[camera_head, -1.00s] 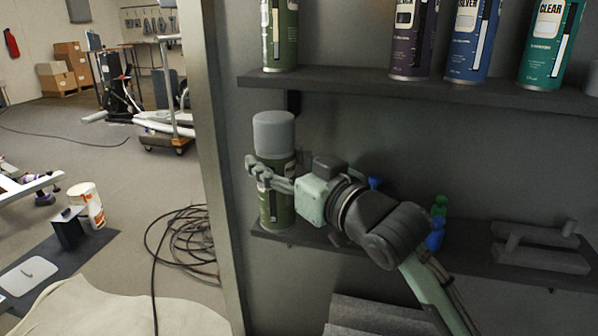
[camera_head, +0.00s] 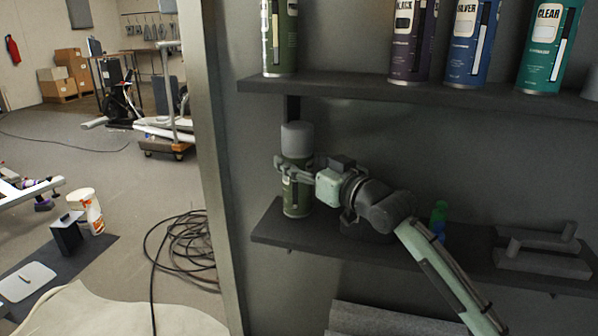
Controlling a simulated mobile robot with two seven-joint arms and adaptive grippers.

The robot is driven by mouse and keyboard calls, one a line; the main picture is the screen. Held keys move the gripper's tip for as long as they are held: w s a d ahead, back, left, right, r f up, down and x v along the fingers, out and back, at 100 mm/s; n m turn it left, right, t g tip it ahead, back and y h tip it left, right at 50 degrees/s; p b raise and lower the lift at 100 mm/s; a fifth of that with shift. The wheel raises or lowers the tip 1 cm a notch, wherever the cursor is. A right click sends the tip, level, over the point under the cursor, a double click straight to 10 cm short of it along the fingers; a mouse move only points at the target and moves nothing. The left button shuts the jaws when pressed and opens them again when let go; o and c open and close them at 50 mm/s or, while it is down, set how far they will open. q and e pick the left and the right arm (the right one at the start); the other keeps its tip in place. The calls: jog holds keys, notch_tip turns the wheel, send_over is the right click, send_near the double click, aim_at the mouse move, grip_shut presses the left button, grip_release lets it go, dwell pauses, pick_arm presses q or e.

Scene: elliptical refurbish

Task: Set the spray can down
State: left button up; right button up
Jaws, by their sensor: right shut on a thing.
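A green spray can (camera_head: 297,200) with a grey cap stands upright at the left end of the lower shelf (camera_head: 275,232). Its base appears to be at the shelf surface; I cannot tell whether it touches. My right gripper (camera_head: 292,169) is shut around the can's upper body, just below the cap, reaching in from the right. Its fingers cover part of the label. My left gripper is not in view.
Several spray cans stand on the upper shelf (camera_head: 345,88), close above the held can. Small blue and green items (camera_head: 438,220) and grey blocks (camera_head: 542,250) sit on the lower shelf to the right.

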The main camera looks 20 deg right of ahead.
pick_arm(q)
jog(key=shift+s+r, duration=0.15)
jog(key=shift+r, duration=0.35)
pick_arm(e)
notch_tip(320, 180, down, 2)
jog(key=shift+w+d+f, duration=0.1)
jog(key=shift+w+f, duration=0.05)
jog(key=shift+f, duration=0.05)
jog(key=shift+f, duration=0.15)
jog(key=o, duration=1.3)
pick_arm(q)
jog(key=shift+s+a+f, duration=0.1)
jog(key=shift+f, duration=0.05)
pick_arm(e)
jog(key=shift+o, duration=0.2)
